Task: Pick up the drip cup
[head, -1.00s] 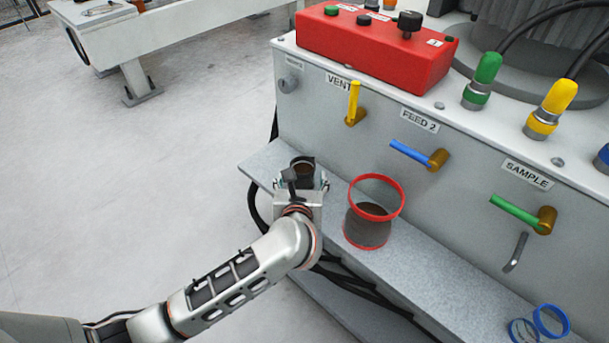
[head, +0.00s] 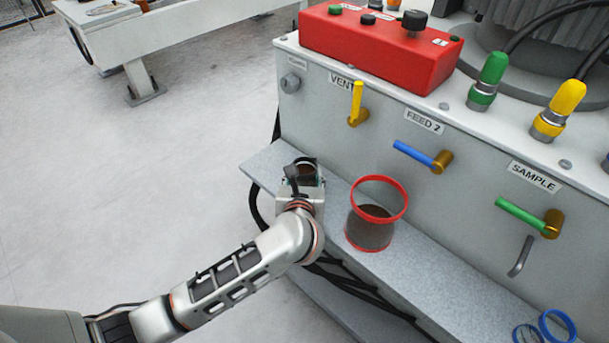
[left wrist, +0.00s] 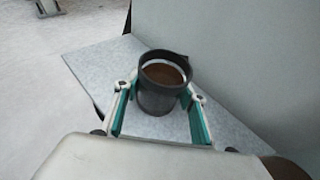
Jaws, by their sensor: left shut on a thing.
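The drip cup (left wrist: 160,98) is a small dark cup with a black rim and brown inside. In the left wrist view it stands upright between the fingers of my left gripper (left wrist: 160,112), which are closed against its sides. In the head view the cup (head: 307,168) shows at the left end of the grey ledge (head: 425,262), partly hidden behind my left gripper (head: 302,182). I cannot tell whether its base touches the ledge. My right gripper is not in view.
A clear container with red rims (head: 371,228) stands on the ledge to the right of my gripper. Blue rings (head: 555,325) lie farther right. Above the ledge are the yellow (head: 357,103), blue (head: 420,156) and green (head: 525,214) valve handles. Dark cables hang below the ledge.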

